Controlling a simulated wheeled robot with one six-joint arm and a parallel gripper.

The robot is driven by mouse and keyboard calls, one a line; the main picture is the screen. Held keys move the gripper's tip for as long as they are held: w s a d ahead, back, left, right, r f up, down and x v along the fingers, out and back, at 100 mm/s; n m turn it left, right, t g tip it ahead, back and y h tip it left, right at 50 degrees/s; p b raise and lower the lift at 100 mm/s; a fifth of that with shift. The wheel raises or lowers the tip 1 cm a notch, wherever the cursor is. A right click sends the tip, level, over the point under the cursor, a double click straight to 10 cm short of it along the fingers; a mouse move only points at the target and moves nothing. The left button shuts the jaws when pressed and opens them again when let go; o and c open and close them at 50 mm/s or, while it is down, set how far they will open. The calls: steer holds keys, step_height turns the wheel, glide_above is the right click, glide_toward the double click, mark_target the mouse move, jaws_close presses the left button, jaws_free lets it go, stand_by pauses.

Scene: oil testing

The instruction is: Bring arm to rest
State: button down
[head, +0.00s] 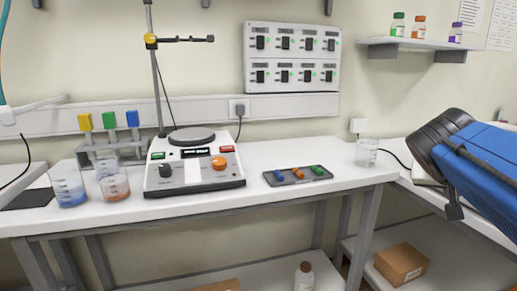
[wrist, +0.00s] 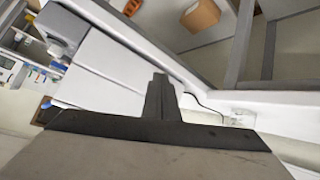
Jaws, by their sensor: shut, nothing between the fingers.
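My arm (head: 485,160), blue with a dark end, reaches in from the right edge of the head view, above the right-hand bench. In the wrist view my gripper (wrist: 160,82) is shut, with its dark fingers together and nothing held. It hangs over the white bench surface and touches nothing that I can see. In the head view the fingers cannot be clearly made out.
The white bench (head: 300,158) holds a hotplate stirrer (head: 194,165), beakers (head: 68,183), a dark tray (head: 298,176) with coloured pieces, and a clear beaker (head: 366,153) near my arm. A shelf (head: 420,43) with bottles is above. A cardboard box (head: 401,264) sits below.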

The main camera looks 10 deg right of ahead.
steer(key=s+a+f+n+y, duration=0.1)
steer(key=a+f+n+y, duration=0.3)
steer(key=a+f, duration=0.6)
steer(key=s+a+f+n+y, duration=0.1)
steer(key=a+f+n+y, duration=0.4)
steer(key=a+f, duration=0.5)
steer(key=a, duration=0.4)
steer(key=shift+a+n, duration=0.25)
steer(key=shift+n, duration=0.05)
steer(key=shift+s+r, duration=0.1)
